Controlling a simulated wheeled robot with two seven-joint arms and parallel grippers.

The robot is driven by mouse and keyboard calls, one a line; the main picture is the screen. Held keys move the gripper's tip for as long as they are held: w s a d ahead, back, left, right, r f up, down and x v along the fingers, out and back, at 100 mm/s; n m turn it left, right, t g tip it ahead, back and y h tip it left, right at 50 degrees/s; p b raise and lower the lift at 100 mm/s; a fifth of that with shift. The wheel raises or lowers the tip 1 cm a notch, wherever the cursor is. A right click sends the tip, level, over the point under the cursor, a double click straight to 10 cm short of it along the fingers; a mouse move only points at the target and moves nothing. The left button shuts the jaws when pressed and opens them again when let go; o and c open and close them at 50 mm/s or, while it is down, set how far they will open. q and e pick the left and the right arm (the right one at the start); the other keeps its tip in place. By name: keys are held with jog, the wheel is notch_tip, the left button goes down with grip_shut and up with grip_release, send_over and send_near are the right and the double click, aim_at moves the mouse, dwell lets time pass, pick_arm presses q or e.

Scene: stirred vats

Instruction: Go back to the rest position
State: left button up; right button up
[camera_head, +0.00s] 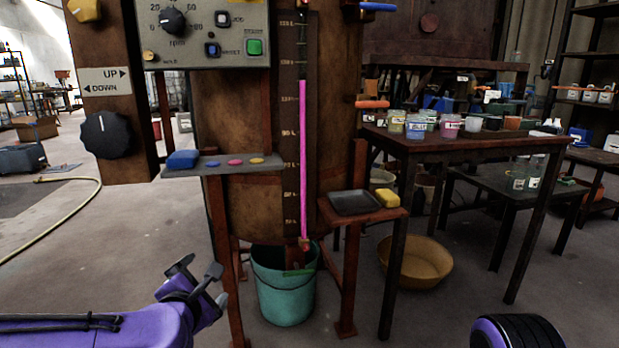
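My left gripper (198,275) is at the lower left, at the end of the purple forearm. Its dark fingers stand apart with nothing between them. It is in front of the vat (228,110) and to the left of the teal bucket (284,290), with no contact visible. Of my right arm only a rounded purple and black part shows at the bottom right edge. The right gripper is not in the picture.
A control panel (205,52) and a small shelf (222,170) with a blue block front the vat. A tray (355,202) and yellow sponge (387,198) sit on another shelf. A table (470,148) with several jars stands right. Floor at left is mostly clear, with a hose.

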pick_arm(q)
jog(key=s+f+m+g, duration=0.2)
jog(key=s+f+m, duration=0.25)
jog(key=f, duration=0.45)
jog(key=s+f+m+g, duration=0.2)
jog(key=s+f+m, duration=0.25)
jog(key=f, duration=0.45)
jog(key=s+f+m+g, duration=0.2)
jog(key=s+f+m, duration=0.25)
jog(key=f, duration=0.55)
jog(key=s+a+f+m+g+y, duration=0.1)
jog(key=s+a+f+m+g, duration=0.3)
jog(key=s, duration=0.6)
jog(key=s+a+f+m+g+y, duration=0.1)
jog(key=s+a+f+m, duration=0.1)
jog(key=s+a+f, duration=0.6)
jog(key=s+d+r+p, duration=0.1)
jog(key=r+p, duration=1.6)
jog(key=r, duration=0.1)
jog(key=s+d+r+p, duration=0.1)
jog(key=d+r+p, duration=0.1)
jog(key=r+p, duration=1.5)
jog(key=shift+s+r+p, duration=0.15)
jog(key=shift+r+p, duration=0.25)
jog(key=shift+p, duration=0.2)
